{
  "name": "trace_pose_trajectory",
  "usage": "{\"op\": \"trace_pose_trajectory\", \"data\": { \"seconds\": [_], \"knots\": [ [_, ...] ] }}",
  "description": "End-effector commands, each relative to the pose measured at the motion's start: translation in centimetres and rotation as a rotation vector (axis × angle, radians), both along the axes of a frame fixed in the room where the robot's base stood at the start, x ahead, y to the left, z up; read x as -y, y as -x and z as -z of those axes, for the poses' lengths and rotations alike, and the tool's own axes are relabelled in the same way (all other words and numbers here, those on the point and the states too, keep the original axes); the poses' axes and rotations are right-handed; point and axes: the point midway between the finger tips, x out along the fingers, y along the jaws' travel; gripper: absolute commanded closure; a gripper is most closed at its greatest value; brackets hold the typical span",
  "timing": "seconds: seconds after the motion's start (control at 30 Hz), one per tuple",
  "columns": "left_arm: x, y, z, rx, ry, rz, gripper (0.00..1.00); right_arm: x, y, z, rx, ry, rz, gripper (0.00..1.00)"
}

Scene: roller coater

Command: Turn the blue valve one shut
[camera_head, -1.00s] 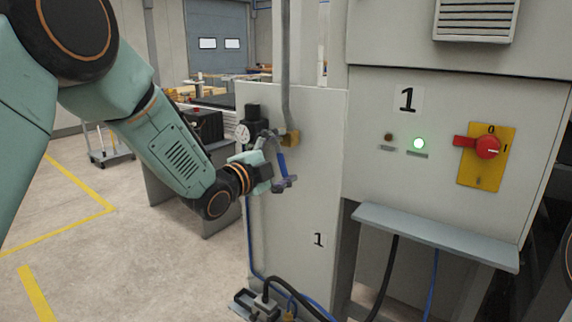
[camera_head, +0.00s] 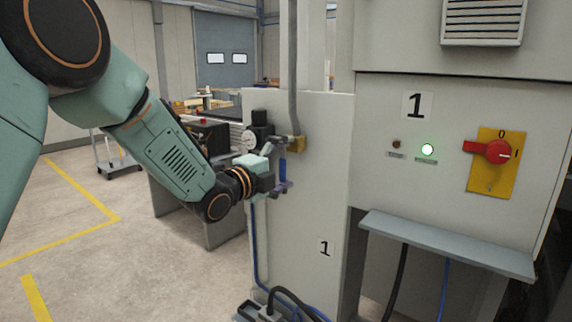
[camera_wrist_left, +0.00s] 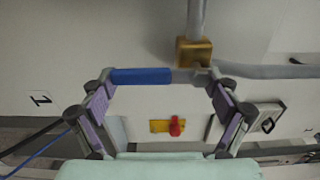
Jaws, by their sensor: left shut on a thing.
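The blue valve handle (camera_head: 282,168) points down below the brass valve body (camera_head: 298,144) on the grey cabinet's panel. My left gripper (camera_head: 281,174) is shut on this handle, in front of the panel. In the left wrist view, the blue handle (camera_wrist_left: 141,76) lies crosswise between the two fingertips of my left gripper (camera_wrist_left: 158,78). The brass body (camera_wrist_left: 194,52) shows just beyond the handle. The fingers partly hide the handle in the head view. My right gripper is not in view.
A red rotary switch (camera_head: 497,151) on a yellow plate and a lit green lamp (camera_head: 428,150) are on the right panel. A grey ledge (camera_head: 445,246) juts out below.

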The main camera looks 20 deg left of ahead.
Motion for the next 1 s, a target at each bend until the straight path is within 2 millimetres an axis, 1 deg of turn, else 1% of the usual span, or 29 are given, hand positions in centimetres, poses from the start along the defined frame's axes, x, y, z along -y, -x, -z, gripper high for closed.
{"op": "trace_pose_trajectory", "data": {
  "seconds": [0.13,0.17,0.27,0.67,0.77,0.83,1.0],
  "knots": [
    [0.0,0.0,0.0,0.001,-0.007,0.000,0.68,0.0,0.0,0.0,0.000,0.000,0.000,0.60],
    [0.0,0.0,0.0,0.001,-0.007,0.000,0.09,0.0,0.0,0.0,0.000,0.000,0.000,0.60],
    [0.0,0.0,0.0,0.002,-0.005,0.000,0.01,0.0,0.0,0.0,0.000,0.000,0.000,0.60],
    [-0.1,0.2,0.0,0.000,-0.001,0.000,0.00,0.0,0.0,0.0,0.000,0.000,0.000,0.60],
    [-0.5,0.9,-0.1,0.000,0.002,-0.002,0.00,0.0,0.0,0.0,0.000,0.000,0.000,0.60],
    [-0.8,1.8,-0.1,0.001,0.003,-0.002,0.00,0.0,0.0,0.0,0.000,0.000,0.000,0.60],
    [-1.8,4.8,-0.1,0.000,0.006,-0.002,0.00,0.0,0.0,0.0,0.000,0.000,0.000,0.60]
  ]
}}
